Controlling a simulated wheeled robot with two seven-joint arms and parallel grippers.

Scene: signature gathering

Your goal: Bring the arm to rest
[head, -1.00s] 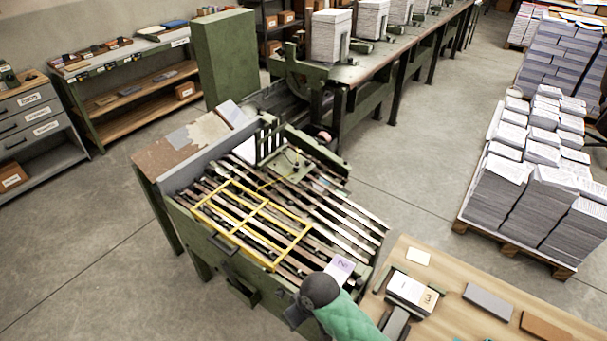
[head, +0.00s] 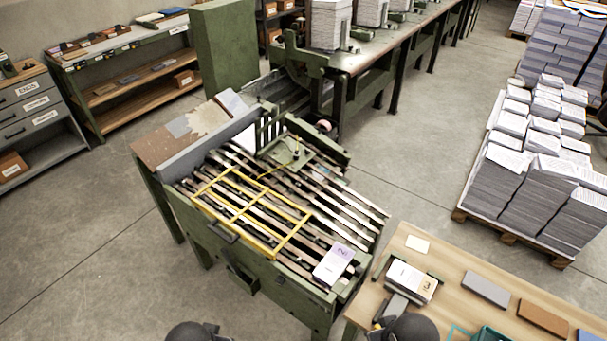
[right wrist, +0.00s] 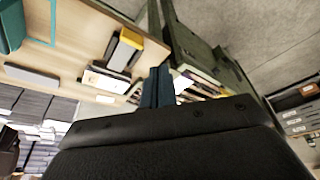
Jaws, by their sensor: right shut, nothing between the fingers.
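My right gripper (right wrist: 157,88) shows in the right wrist view, its dark fingers together with nothing between them. Beyond it in that view are the wooden table and the green machine. In the head view, only dark rounded parts of my arms show at the bottom edge, and neither gripper's fingers can be seen. A white booklet with a purple band marked 2 (head: 333,264) lies on the front right of the slatted green machine (head: 235,250). My arm is clear of it. My left gripper is not in view.
A wooden table (head: 450,262) at the lower right holds a booklet stack marked 3 (head: 412,282), a grey block (head: 486,290) and a brown block (head: 543,317). A yellow frame (head: 250,205) lies on the slats. A loaded pallet (head: 510,233) stands at right.

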